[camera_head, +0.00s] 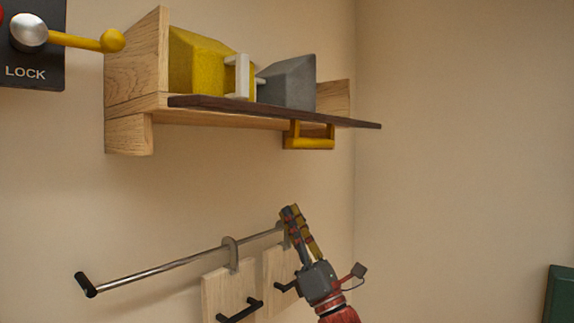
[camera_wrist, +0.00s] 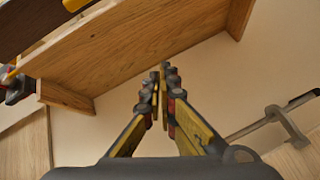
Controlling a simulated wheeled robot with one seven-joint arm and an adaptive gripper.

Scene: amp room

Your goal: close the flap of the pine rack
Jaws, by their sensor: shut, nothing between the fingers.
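The pine rack (camera_head: 135,75) is fixed to the wall, and its underside fills the upper part of the wrist view (camera_wrist: 130,50). Its dark brown flap (camera_head: 270,110) is open, lying roughly level along the front edge; part of it shows at the top left of the wrist view (camera_wrist: 32,22). A yellow handle (camera_head: 310,143) hangs under the flap towards its right end. My gripper (camera_head: 290,212) is below the rack and the handle, apart from both, pointing up. Its fingers are closed together and empty in the wrist view (camera_wrist: 164,78).
A yellow block-like item (camera_head: 200,65) and a grey one (camera_head: 290,82) stand in the rack. Below, a metal rail (camera_head: 170,265) carries hanging wooden boards (camera_head: 228,290), close beside my gripper. A LOCK panel with a yellow lever (camera_head: 80,41) is at upper left.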

